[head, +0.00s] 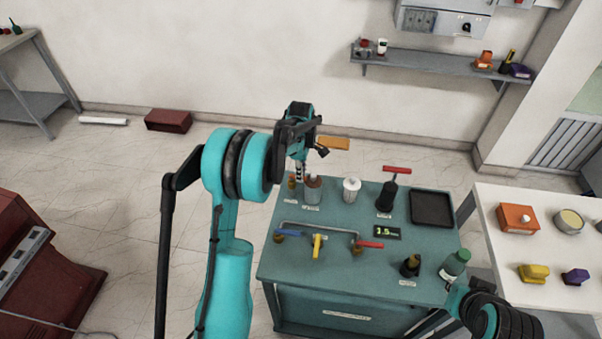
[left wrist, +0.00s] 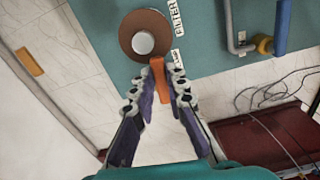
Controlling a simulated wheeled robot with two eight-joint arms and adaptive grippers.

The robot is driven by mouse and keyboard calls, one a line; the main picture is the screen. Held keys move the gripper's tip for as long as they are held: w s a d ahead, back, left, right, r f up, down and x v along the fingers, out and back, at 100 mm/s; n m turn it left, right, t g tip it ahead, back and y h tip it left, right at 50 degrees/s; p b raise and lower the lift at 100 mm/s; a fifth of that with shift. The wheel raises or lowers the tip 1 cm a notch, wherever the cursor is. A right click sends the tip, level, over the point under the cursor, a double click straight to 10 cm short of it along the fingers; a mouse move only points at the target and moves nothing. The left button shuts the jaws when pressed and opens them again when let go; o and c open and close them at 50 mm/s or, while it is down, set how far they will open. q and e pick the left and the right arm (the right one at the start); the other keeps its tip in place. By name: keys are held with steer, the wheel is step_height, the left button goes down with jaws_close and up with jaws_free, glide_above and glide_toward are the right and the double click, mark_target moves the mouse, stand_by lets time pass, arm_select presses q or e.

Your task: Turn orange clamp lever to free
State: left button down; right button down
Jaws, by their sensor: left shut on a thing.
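The orange clamp lever (left wrist: 161,82) shows in the left wrist view as a short orange bar beside a round brown part with a grey centre (left wrist: 144,42). My left gripper (left wrist: 165,76) is shut on the lever, with one finger on each side of it. In the head view my left gripper (head: 299,171) points down at the back left of the teal bench (head: 335,262), at the brown cylinder (head: 312,192). The lever is hidden there by the gripper.
A white canister (head: 351,190), a red-handled black part (head: 387,196) and a black tray (head: 431,208) stand to the right on the bench. In front is a pipe with blue (head: 290,233), yellow (head: 317,245) and red (head: 369,244) handles.

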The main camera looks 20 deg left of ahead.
arm_select(q)
steer(key=shift+s+a+m+b, duration=0.45)
steer(key=shift+s+m, duration=0.15)
steer(key=shift+m, duration=2.2)
steer(key=shift+s+a+m+b, duration=0.4)
steer(key=shift+s+m, duration=0.2)
steer(key=shift+m, duration=2.2)
steer(key=shift+s+a+m+b, duration=0.45)
steer(key=shift+s+m, duration=0.15)
steer(key=shift+m, duration=2.2)
steer(key=c, duration=1.5)
jaws_free()
steer(key=shift+c, duration=0.2)
step_height(320, 180, up, 12)
